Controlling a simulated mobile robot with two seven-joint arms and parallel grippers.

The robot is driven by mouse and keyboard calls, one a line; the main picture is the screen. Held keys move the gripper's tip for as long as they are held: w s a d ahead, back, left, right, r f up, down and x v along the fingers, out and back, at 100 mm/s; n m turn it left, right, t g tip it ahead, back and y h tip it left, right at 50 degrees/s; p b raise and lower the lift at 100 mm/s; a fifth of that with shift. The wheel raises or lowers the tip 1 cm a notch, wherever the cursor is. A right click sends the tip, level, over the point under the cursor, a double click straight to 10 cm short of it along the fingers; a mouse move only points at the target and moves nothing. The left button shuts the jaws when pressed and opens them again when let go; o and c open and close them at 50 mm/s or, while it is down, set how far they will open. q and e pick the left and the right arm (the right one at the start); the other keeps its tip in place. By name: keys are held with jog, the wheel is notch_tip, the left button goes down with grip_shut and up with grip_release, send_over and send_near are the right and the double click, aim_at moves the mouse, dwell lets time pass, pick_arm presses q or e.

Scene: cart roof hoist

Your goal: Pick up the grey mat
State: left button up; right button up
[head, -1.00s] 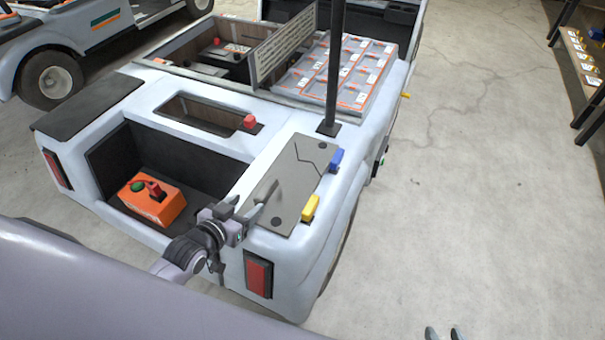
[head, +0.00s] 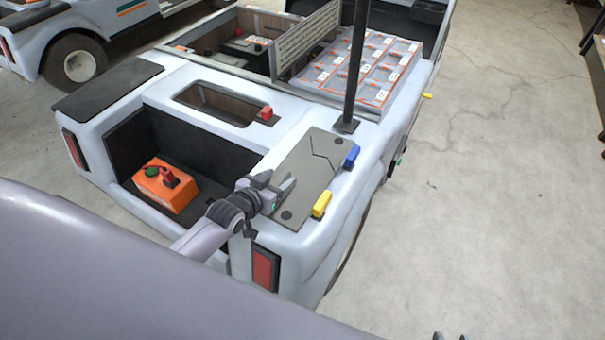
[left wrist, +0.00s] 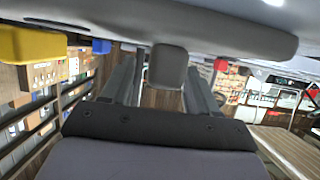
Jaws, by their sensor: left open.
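The grey mat (head: 318,160), a flat grey-beige panel with a dark jagged line and dark round spots, lies on the cart's rear right corner. My left gripper (head: 286,188) is open at the mat's near left edge, its fingers over that edge. In the left wrist view, a dark grey tab-like piece (left wrist: 168,66) shows between the two open fingers; I cannot tell whether it belongs to the mat or whether they touch it. Only two dark tips of my right gripper (head: 450,337) show at the bottom edge.
A yellow block (head: 321,204) and a blue block (head: 351,156) sit along the mat's right edge. A black post (head: 356,70) rises behind it. An orange box (head: 164,186) with buttons stands in the recess to the left. The floor at right is clear.

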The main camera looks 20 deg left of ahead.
pick_arm(q)
jog(key=shift+c, duration=0.3)
jog(key=c, duration=1)
jog(key=shift+w+r, duration=0.1)
grip_shut()
